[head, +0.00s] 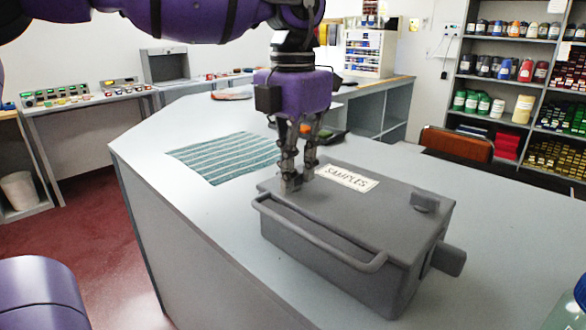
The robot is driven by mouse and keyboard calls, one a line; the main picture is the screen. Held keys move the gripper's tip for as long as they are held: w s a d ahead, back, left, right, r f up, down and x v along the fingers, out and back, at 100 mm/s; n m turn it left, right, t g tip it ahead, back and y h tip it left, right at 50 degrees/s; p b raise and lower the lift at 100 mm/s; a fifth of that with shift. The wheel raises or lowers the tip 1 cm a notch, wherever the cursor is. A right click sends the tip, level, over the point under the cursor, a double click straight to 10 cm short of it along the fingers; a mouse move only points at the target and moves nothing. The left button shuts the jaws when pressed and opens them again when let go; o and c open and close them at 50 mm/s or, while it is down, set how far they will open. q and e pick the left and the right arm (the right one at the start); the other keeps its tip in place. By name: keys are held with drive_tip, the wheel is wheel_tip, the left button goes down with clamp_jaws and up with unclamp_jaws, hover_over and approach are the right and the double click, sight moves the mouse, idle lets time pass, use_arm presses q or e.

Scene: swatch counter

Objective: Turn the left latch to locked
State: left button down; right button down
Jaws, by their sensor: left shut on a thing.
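A grey box (345,215) with a white SAMPLES label (346,178) on its lid stands on the counter. A bar handle runs along its near side. My left gripper (299,176) points down at the lid's left end and is shut on the left latch (291,186), which is mostly hidden by the fingers. I cannot tell which way that latch is turned. The right latch (425,201) is a small grey block on the lid's right end, clear of the gripper. My right gripper is not in view.
A striped teal cloth (227,157) lies flat on the counter (190,215), left of the box. A dark tray with small coloured items (333,136) lies behind the gripper. A bottle (572,308) is cut off at the bottom right.

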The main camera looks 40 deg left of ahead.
use_arm(q)
drive_tip(key=shift+m, duration=0.3)
drive_tip(key=c, duration=1.8)
unclamp_jaws()
drive_tip(key=shift+c, duration=0.2)
wheel_tip(320, 180, up, 12)
